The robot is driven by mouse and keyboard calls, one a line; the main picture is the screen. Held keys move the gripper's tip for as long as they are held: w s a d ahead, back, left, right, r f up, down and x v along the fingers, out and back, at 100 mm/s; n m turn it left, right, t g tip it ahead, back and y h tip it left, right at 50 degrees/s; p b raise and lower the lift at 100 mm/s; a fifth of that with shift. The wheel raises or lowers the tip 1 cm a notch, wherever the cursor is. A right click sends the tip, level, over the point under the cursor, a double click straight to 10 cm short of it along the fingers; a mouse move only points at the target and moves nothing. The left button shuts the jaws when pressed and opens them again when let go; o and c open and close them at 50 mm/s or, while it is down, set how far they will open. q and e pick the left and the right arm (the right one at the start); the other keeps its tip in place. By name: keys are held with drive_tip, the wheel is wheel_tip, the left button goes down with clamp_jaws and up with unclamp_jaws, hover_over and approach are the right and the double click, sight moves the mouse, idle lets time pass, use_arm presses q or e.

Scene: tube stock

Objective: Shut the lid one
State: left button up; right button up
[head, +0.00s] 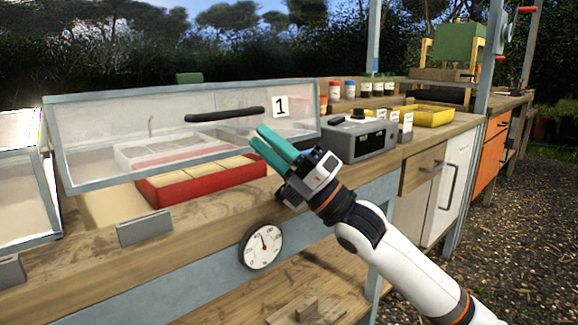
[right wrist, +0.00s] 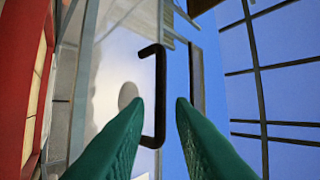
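Lid one is a clear pane in a pale frame (head: 140,92), with a "1" label (head: 280,106) and a black handle (head: 225,115). In the head view it stands raised and tilted over the bench, above a red tray (head: 215,182). My right gripper (head: 262,137) is in front of the lid, below and right of the handle. In the right wrist view its teal fingers (right wrist: 159,101) are apart, with the handle (right wrist: 160,95) showing between and beyond the tips. I cannot tell if they touch it. My left gripper is not in view.
Another raised, framed lid (head: 22,180) stands at the far left. A grey box (head: 358,140) is right of lid one, with a yellow tray (head: 425,115) beyond. A dial (head: 262,245) is on the bench front. The gravel at right is open.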

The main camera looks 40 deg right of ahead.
drive_tip(key=shift+v, duration=2.1)
